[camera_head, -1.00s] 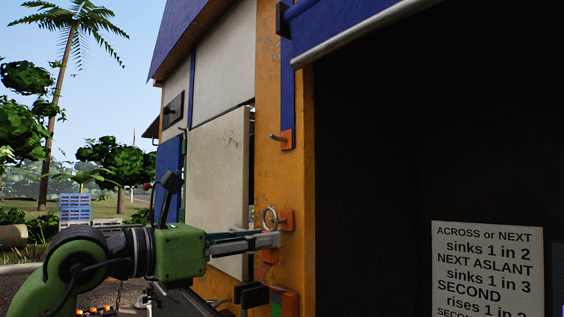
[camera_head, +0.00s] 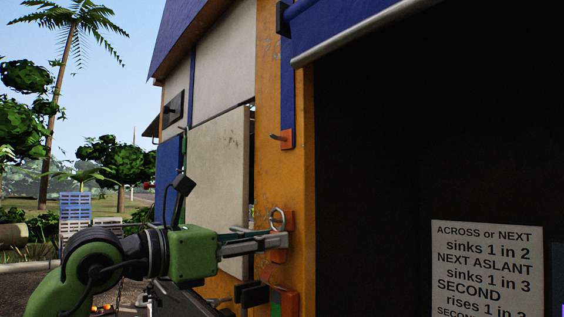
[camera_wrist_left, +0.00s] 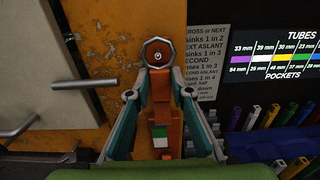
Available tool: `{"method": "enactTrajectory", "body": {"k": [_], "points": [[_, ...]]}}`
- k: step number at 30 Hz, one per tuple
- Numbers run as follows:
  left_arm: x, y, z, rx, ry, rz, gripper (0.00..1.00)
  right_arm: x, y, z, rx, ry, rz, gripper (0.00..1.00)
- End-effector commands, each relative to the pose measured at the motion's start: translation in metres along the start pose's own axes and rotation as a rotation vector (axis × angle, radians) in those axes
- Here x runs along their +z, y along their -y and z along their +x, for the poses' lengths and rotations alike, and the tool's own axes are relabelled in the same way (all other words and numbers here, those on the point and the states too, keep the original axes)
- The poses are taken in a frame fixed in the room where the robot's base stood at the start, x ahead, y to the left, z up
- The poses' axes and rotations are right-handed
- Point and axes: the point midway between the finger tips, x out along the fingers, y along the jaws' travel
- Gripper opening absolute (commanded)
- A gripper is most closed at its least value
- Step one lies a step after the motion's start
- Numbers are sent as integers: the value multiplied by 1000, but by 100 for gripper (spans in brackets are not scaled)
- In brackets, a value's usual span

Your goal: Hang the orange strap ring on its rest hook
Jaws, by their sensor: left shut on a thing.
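The grey metal ring (camera_head: 277,218) stands upright just above my left gripper (camera_head: 283,241), against the orange post's lower part. In the left wrist view the ring (camera_wrist_left: 144,53) frames an orange surface and a small round peg end (camera_wrist_left: 157,55) near its centre. I cannot tell whether the peg passes through it. The orange strap (camera_wrist_left: 160,93) runs below the ring, between the two fingers of my left gripper (camera_wrist_left: 159,95), which is shut on it. Another metal hook (camera_head: 278,138) sticks out from an orange plate (camera_head: 288,139) higher up. My right gripper is not in view.
The yellow-orange post (camera_head: 275,185) edges a dark opening with a printed sign (camera_head: 487,265). A pale panel (camera_head: 218,165) stands left of the post. In the wrist view a metal bar (camera_wrist_left: 70,86) projects at left and coloured tubes (camera_wrist_left: 270,116) stand at right.

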Motion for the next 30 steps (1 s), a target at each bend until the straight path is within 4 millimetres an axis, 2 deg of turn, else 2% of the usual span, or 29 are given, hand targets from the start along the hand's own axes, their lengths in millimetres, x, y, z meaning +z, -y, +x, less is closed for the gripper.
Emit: {"method": "enactTrajectory", "body": {"k": [30], "points": [[-7, 0, 10, 0, 1, 0, 2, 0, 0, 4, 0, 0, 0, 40]]}}
